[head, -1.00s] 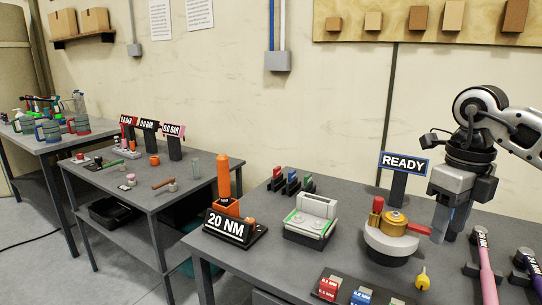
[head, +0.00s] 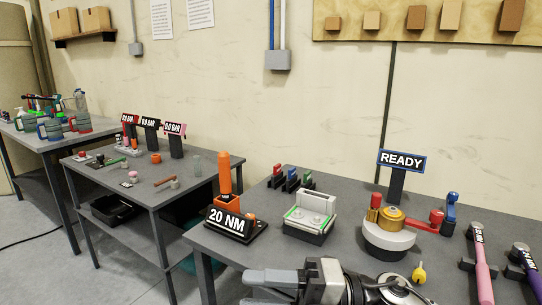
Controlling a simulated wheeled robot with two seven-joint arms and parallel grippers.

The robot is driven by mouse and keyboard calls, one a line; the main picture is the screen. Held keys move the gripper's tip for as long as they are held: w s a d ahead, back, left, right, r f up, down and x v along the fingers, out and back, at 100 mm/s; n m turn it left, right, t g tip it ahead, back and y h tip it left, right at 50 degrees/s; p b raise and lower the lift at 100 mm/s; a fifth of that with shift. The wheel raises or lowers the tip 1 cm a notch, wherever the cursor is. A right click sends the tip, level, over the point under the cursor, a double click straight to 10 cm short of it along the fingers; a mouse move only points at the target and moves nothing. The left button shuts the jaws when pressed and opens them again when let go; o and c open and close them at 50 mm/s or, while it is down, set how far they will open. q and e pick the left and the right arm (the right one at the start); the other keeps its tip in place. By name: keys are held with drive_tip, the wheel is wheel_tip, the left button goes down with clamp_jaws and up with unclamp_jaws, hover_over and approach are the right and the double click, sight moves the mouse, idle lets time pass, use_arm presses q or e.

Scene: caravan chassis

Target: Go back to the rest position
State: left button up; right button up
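My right gripper (head: 258,290) is low at the bottom centre of the head view, in front of the near table's front edge. It lies sideways with its fingers pointing left. The fingers look apart with nothing between them, though the lower one is cut off by the picture's edge. My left gripper is not in view. The round station (head: 388,240) with a brass-coloured top stands on the near table, apart from the gripper. A blue-handled lever (head: 452,205) stands upright at its right, beside a red lever (head: 437,217).
A READY sign (head: 401,161) stands behind the station. A 20 NM display (head: 229,224) with an orange tool and a grey fixture (head: 310,222) are left on the near table.

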drive_tip(key=w+d+f+m+t+h, duration=0.1)
drive_tip(key=d+f+m+t+h, duration=0.35)
drive_tip(key=m+t, duration=0.6)
drive_tip(key=w+d+f+m+t+h, duration=0.3)
drive_tip(key=f+m+t, duration=0.35)
drive_tip(key=m, duration=0.75)
drive_tip(key=s+d+f+m+g+h, duration=0.3)
drive_tip(key=s+d+f+m+h, duration=0.1)
drive_tip(key=s+f, duration=0.3)
drive_tip(key=s+d+f+m+g+h, duration=0.3)
drive_tip(key=s+d+f+m+h, duration=0.1)
drive_tip(key=f, duration=0.6)
drive_tip(key=s+m+h, duration=0.1)
drive_tip(key=s+m, duration=0.1)
drive_tip(key=s, duration=0.1)
drive_tip(key=shift+s+d, duration=0.15)
drive_tip(key=shift+s, duration=0.05)
